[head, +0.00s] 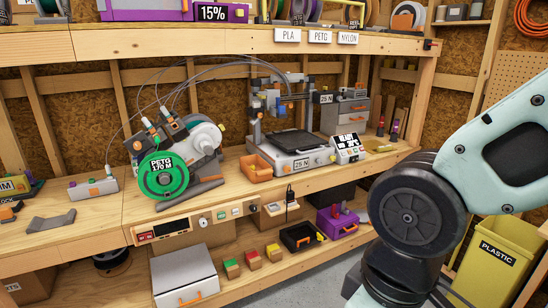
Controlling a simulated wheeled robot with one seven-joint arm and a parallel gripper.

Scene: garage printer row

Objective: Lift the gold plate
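A flat gold-yellow piece that looks like the gold plate (379,146) lies on the wooden workbench (236,158), near its right end. It is small in the head view, so its exact shape is hard to tell. It lies to the right of a small white display box (347,148). My arm's links fill the right side of the head view, in front of the bench. My gripper is outside the picture, so whether it is open or shut does not show.
A 3D printer (299,158) with a dark bed stands left of the display box. An orange bin (256,168) and a green filament spool (163,176) stand further left. Small bottles (394,131) stand close behind the gold piece. A yellow bin (496,255) stands at the right.

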